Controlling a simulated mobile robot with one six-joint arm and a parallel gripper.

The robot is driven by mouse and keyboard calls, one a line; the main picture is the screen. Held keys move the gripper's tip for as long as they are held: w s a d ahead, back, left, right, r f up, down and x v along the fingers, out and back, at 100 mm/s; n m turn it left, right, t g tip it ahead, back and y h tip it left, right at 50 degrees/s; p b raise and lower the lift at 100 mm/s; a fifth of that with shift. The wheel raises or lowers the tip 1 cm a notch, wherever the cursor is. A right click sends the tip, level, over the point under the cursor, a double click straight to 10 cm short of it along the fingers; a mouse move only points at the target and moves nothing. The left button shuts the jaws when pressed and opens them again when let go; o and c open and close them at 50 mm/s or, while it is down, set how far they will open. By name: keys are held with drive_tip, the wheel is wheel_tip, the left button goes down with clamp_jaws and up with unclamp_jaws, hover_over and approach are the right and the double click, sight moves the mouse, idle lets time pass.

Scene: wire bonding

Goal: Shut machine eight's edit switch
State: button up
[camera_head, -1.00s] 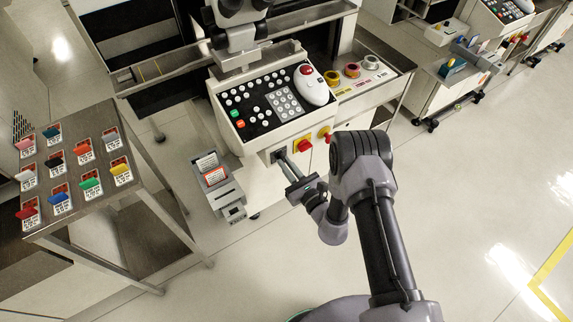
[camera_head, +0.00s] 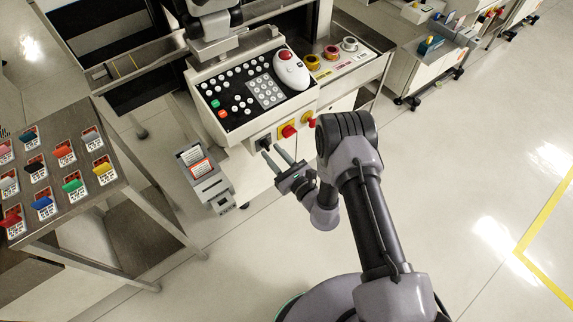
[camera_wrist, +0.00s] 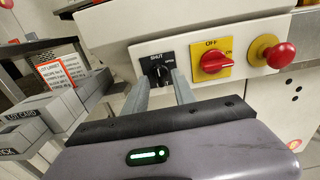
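The edit switch (camera_wrist: 158,72) is a black plate with a dark rotary knob, marked SHUT and OPEN, on the front of the white machine (camera_head: 240,130). In the head view the switch (camera_head: 263,142) sits at the left end of the row under the keypad. My gripper (camera_wrist: 160,80) is open, its two fingers apart and pointing at the switch. The knob shows between the fingertips in the wrist view; the fingers hold nothing. In the head view my gripper (camera_head: 272,151) stands just in front of the panel. The knob's exact angle is hard to tell.
Right of the switch are a red OFF/ON rotary switch (camera_wrist: 213,62) on yellow and a red mushroom button (camera_wrist: 279,55). A grey lot card holder (camera_head: 210,186) stands at the left. A table with coloured cards (camera_head: 95,190) is further left. Floor at the right is clear.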

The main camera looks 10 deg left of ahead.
drive_tip(key=p+v, duration=0.4)
drive_tip(key=v, duration=1.2)
drive_tip(key=shift+s, duration=0.2)
drive_tip(key=shift+d, duration=0.15)
drive_tip(key=a+r+n+g+y, duration=0.3)
drive_tip(key=r+n+g, duration=0.2)
drive_tip(key=r, duration=0.5)
drive_tip(key=a+r+n+g+y, duration=0.2)
drive_tip(key=r+n+g, duration=0.3)
drive_tip(key=r, duration=0.5)
drive_tip(key=s+r+n+g+h, duration=0.4)
drive_tip(key=s+r+n+g, duration=0.25)
drive_tip(key=r, duration=0.35)
drive_tip(key=s+d+r+n+t+h, duration=0.2)
drive_tip(key=d+r+t+h, duration=0.3)
drive_tip(key=d, duration=0.4)
drive_tip(key=s+d+r+n+t+h, duration=0.3)
drive_tip(key=s+d+r+t+h, duration=0.1)
drive_tip(key=d+h, duration=0.3)
drive_tip(key=shift+s+d+r+t+h, duration=0.35)
drive_tip(key=shift+d+t, duration=0.5)
drive_tip(key=shift+d, duration=0.3)
